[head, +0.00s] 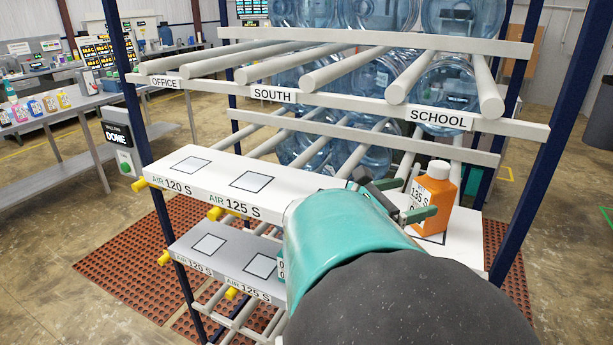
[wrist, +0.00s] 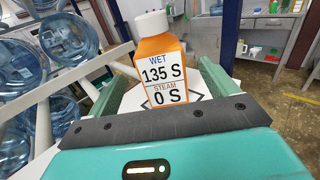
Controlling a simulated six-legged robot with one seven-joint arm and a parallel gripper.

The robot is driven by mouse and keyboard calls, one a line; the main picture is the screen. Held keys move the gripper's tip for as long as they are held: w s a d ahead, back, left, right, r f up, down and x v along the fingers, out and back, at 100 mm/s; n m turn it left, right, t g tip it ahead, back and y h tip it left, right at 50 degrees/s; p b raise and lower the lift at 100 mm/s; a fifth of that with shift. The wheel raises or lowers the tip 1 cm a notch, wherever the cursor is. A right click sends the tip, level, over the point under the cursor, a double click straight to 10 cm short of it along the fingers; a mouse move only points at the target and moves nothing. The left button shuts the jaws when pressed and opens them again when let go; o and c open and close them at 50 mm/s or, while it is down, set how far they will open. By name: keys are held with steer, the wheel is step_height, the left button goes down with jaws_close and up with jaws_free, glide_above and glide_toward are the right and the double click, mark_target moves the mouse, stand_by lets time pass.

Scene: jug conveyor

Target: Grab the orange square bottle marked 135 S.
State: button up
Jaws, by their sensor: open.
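The orange square bottle (head: 434,195) with a white cap stands upright on the right end of the white upper shelf (head: 465,243). In the wrist view the bottle (wrist: 161,75) shows its label, "WET 135 S, STEAM 0 S", facing my gripper. My gripper (wrist: 166,85) is open, with one green finger on each side of the bottle's lower part. In the head view my gripper (head: 395,200) reaches the bottle from the left, and my arm hides much of the shelf. I cannot tell whether either finger touches the bottle.
Empty marked squares labelled 120 S and 125 S (head: 252,181) are on the upper shelf. A grey lower shelf (head: 225,262) holds a bottle mostly hidden by my arm. Roller rails (head: 340,65) and large blue water jugs (head: 445,95) are behind. A dark blue post (head: 560,135) stands right.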

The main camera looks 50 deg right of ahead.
mark_target(440, 190)
steer(key=x, duration=0.8)
steer(key=shift+s+d+f, duration=0.15)
steer(key=shift+d+f, duration=0.05)
steer(key=c, duration=1.2)
steer(key=shift+o, duration=0.2)
steer(key=shift+r, duration=0.1)
